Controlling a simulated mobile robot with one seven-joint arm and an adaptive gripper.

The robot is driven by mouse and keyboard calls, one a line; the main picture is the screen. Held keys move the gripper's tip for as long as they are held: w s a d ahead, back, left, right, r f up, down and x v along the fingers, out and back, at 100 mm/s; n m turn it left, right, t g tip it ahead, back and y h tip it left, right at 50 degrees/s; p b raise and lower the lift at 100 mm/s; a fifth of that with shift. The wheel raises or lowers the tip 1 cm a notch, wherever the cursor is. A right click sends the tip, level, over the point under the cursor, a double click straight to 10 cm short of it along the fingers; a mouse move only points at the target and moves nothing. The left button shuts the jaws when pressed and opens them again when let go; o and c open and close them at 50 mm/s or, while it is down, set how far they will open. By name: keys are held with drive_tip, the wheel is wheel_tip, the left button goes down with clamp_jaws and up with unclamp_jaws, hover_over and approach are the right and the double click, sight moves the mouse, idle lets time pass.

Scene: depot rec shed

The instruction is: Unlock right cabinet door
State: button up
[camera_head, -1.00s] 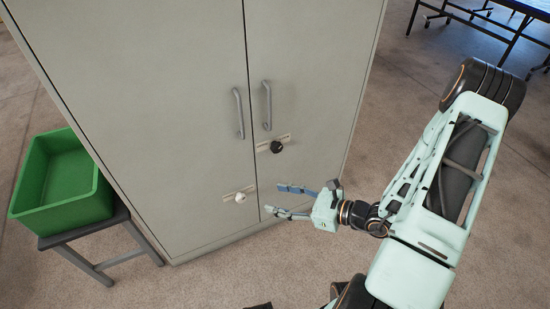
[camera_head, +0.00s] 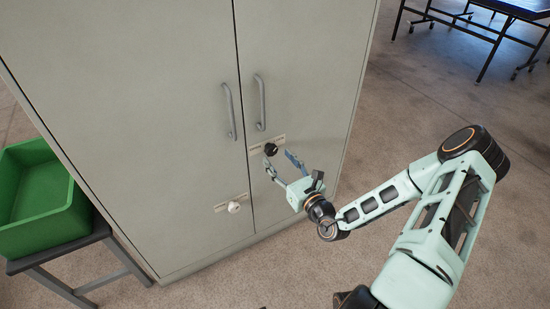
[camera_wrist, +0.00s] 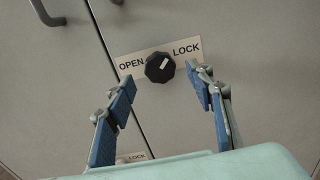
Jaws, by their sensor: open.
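The grey cabinet has a right door (camera_head: 305,75) with a vertical handle (camera_head: 260,103). Below that handle is a black knob (camera_head: 271,149) on a label plate. In the wrist view the black knob (camera_wrist: 160,67) sits between the words OPEN on its left and LOCK on its right, and its white mark points up and right, toward LOCK. My gripper (camera_head: 279,157) is open and empty, just below and in front of the black knob. In the wrist view its blue-padded fingers (camera_wrist: 160,88) stand either side below the knob, apart from it.
The left door (camera_head: 150,110) has its own handle (camera_head: 229,111) and a white knob (camera_head: 233,207) lower down. A green bin (camera_head: 40,205) stands on a low stand at left. A dark table (camera_head: 500,15) is at the back right.

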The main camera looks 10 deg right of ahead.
sight(273, 152)
drive_tip(key=shift+x, duration=1.5)
drive_tip(key=shift+c, duration=0.3)
clamp_jaws()
